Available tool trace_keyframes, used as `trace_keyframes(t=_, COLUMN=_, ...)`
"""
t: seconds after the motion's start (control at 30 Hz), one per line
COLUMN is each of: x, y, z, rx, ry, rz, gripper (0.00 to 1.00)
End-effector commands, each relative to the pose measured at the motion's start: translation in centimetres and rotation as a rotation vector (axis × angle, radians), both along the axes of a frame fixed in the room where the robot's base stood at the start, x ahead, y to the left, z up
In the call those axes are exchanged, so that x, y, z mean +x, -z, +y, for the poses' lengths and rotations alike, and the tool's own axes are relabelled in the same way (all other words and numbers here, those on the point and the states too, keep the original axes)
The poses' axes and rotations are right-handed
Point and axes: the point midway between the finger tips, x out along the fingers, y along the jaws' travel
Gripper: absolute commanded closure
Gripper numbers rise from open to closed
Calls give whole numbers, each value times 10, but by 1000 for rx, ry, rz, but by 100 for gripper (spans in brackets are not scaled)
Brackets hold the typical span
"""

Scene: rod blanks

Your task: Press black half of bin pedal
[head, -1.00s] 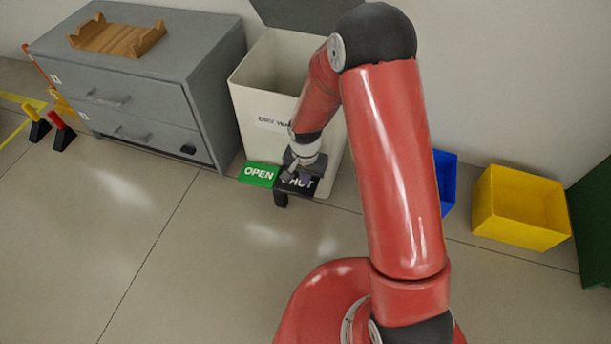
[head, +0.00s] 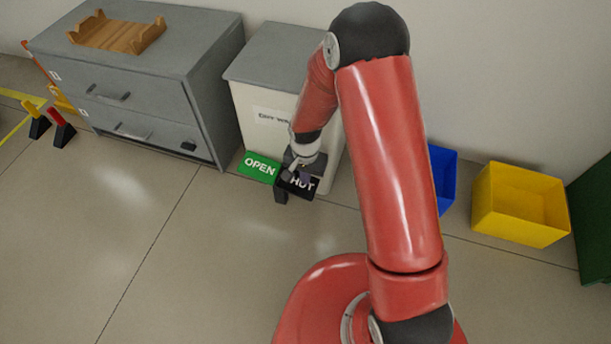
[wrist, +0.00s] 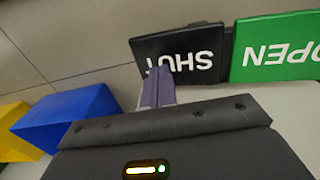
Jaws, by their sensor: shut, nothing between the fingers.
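The bin (head: 253,115) is a cream box with a grey lid (head: 275,58), and the lid lies closed on top. At its foot is a two-part pedal. The black half (head: 311,188), marked SHUT, is on the right and sits lower than the green half (head: 259,167), marked OPEN. My gripper (head: 304,175) is shut and empty, with its fingertips at the black half and hiding part of its lettering. In the wrist view the fingertips (wrist: 158,72) overlap the edge of the black half (wrist: 190,52), beside the T; they appear to touch it.
A grey drawer cabinet (head: 150,85) with a wooden tray (head: 115,35) on top stands left of the bin. Blue (head: 442,178) and yellow (head: 518,205) boxes stand to the right. The floor in front is clear.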

Motion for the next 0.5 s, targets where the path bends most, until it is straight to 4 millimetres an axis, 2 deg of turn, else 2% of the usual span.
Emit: trace_keyframes(t=0.5, x=0, y=-54, z=0, rx=0, ry=0, rz=-1, gripper=100)
